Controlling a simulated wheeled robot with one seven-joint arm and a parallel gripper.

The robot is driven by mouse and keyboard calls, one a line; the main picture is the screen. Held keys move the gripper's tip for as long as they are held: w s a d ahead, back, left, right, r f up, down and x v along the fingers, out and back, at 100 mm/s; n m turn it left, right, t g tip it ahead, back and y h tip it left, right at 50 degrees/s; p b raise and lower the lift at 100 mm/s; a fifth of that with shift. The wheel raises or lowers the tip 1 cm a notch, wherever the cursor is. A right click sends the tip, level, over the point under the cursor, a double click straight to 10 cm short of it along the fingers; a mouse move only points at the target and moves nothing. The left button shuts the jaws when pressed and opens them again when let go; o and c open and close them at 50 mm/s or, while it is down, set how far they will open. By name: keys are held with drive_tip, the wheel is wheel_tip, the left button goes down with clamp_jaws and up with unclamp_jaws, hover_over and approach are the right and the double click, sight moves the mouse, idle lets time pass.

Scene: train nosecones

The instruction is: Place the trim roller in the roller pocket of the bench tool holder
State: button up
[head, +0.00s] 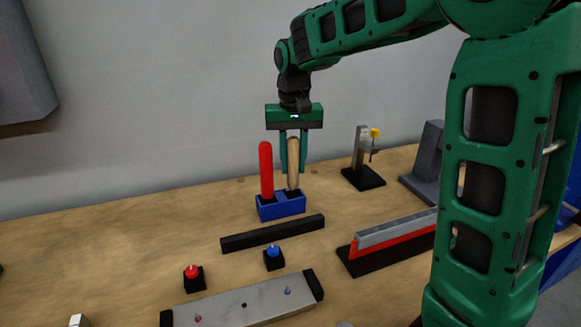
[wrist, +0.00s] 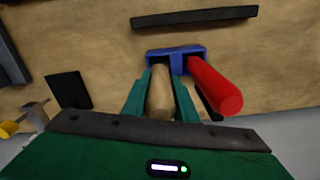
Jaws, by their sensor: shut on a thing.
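The blue bench tool holder (head: 281,209) stands on the wooden bench and also shows in the wrist view (wrist: 178,51). A red-handled tool (head: 266,168) stands upright in its left pocket. My gripper (head: 293,166) is shut on a tan wooden handle (wrist: 160,92), which I take to be the trim roller's (head: 293,155). The handle is nearly upright over the right pocket, beside the red handle. Its lower end meets the dark pocket opening; the roller head is hidden, so I cannot tell how deep it sits.
A black bar (head: 272,234) lies in front of the holder. A red-topped block (head: 193,277) and blue-topped block (head: 274,258) stand nearer. A grey-and-red rail (head: 392,242) and a clamp stand (head: 362,160) are to the right. The bench left of the holder is clear.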

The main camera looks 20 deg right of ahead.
sight(293, 138)
drive_tip(key=shift+f, duration=0.6)
drive_tip(key=o, duration=1.1)
wheel_tip(293, 138, up, 12)
drive_tip(key=shift+r, duration=0.1)
drive_tip(key=s+d+f+m, duration=0.1)
drive_tip(key=s+d+f, duration=0.4)
drive_tip(key=s, duration=0.5)
drive_tip(key=s+d+f+m, duration=0.1)
drive_tip(key=s+d+f, duration=0.5)
drive_tip(key=s, duration=0.5)
drive_tip(key=s+d+f+m, duration=0.1)
drive_tip(key=s+d+f, duration=0.5)
drive_tip(key=s, duration=0.4)
drive_tip(key=shift+s, duration=0.2)
